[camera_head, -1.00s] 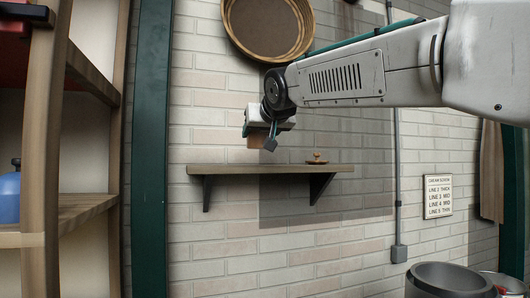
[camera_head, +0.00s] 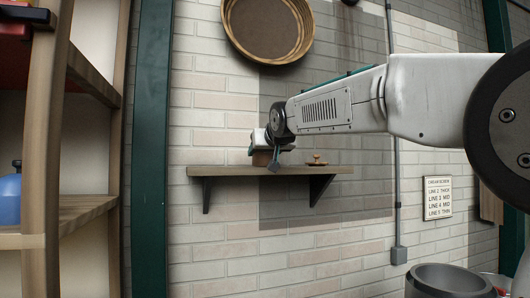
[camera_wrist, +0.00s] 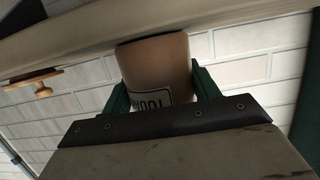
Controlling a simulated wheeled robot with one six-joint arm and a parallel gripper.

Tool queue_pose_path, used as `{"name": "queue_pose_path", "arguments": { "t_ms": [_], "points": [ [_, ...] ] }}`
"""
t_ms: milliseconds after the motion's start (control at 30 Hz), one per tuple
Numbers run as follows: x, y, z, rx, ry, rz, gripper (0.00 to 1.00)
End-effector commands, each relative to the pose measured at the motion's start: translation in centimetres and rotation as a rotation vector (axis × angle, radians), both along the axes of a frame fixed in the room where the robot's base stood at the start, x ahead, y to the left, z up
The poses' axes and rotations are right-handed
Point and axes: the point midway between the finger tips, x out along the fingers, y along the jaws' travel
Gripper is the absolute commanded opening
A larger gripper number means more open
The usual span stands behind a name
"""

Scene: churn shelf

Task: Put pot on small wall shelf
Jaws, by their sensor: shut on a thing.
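The brown pot (camera_head: 262,158) is between the fingers of my gripper (camera_head: 270,161), just at the top of the small wall shelf (camera_head: 232,171). In the wrist view the pot (camera_wrist: 158,62) has a white label with dark letters, and the green fingers of my gripper (camera_wrist: 160,92) are shut on it from both sides. The shelf (camera_wrist: 75,30) crosses the top of that view, and the pot's base meets its edge in the picture. I cannot tell whether the pot touches the shelf.
A small brown lid-like thing with a knob (camera_head: 316,160) sits on the shelf right of the pot. A round basket (camera_head: 268,28) hangs above. A wooden rack (camera_head: 42,150) stands at left, a grey bin (camera_head: 450,280) at lower right. The shelf's left part is bare.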

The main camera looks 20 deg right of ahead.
Motion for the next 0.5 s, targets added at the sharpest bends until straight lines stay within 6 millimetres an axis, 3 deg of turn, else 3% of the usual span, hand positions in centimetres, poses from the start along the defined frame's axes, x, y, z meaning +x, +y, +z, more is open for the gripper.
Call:
{"name": "queue_pose_path", "arguments": {
  "t_ms": [200,233,267,300,500],
  "points": [
    [-0.01,0.01,-0.21,0.000,-0.001,0.000,0.29],
    [0.01,0.02,-0.23,0.000,0.000,0.000,0.69],
    [0.01,0.02,-0.23,0.000,0.000,0.000,0.77],
    [0.01,0.02,-0.23,0.000,0.000,0.000,0.82],
    [0.01,0.03,-0.23,0.000,0.000,0.000,0.82]
  ]
}}
